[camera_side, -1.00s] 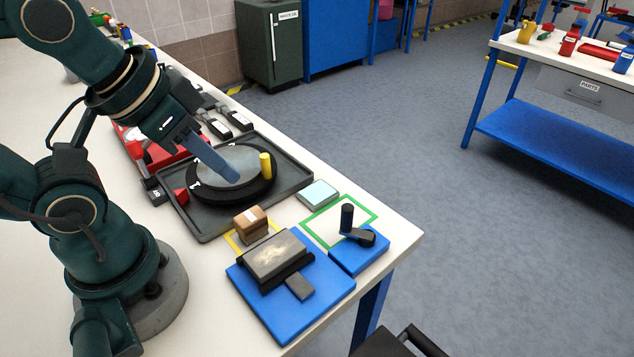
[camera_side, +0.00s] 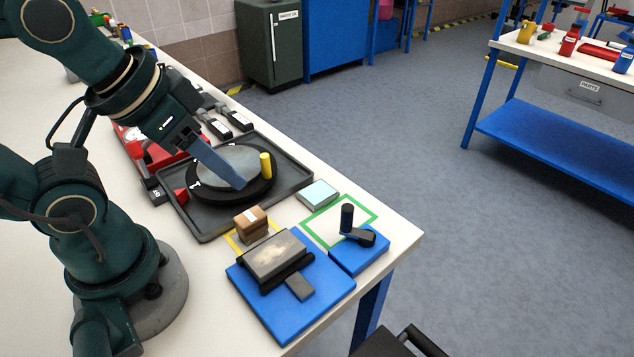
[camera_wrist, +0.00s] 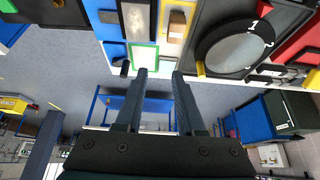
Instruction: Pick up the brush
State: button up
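What appears to be the brush, a small brown block (camera_side: 250,217) with a pale patch and a grey lower part, stands inside a yellow outline on the bench. It also shows near the top of the wrist view (camera_wrist: 177,18). My gripper (camera_side: 241,185) points down over the round grey plate, behind the block and apart from it in the side view. In the wrist view my gripper (camera_wrist: 159,72) has its two fingers apart with nothing between them.
A black tray (camera_side: 300,185) holds the turntable with its upright yellow peg (camera_side: 265,165). A light blue pad (camera_side: 318,194), a green outline (camera_side: 369,206), a blue base with a grey block (camera_side: 273,255) and a black crank (camera_side: 347,219) stand nearby.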

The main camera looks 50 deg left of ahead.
jog(key=shift+o, duration=0.4)
jog(key=g, duration=0.5)
send_over(250, 216)
jog(key=f, duration=0.8)
jog(key=shift+w+f, duration=0.2)
jog(key=shift+f, duration=0.15)
jog(key=shift+s+f+g, duration=0.2)
jog(key=shift+f+g, duration=0.1)
jog(key=shift+f, duration=2.6)
jog(key=shift+c, duration=0.3)
grip_shut()
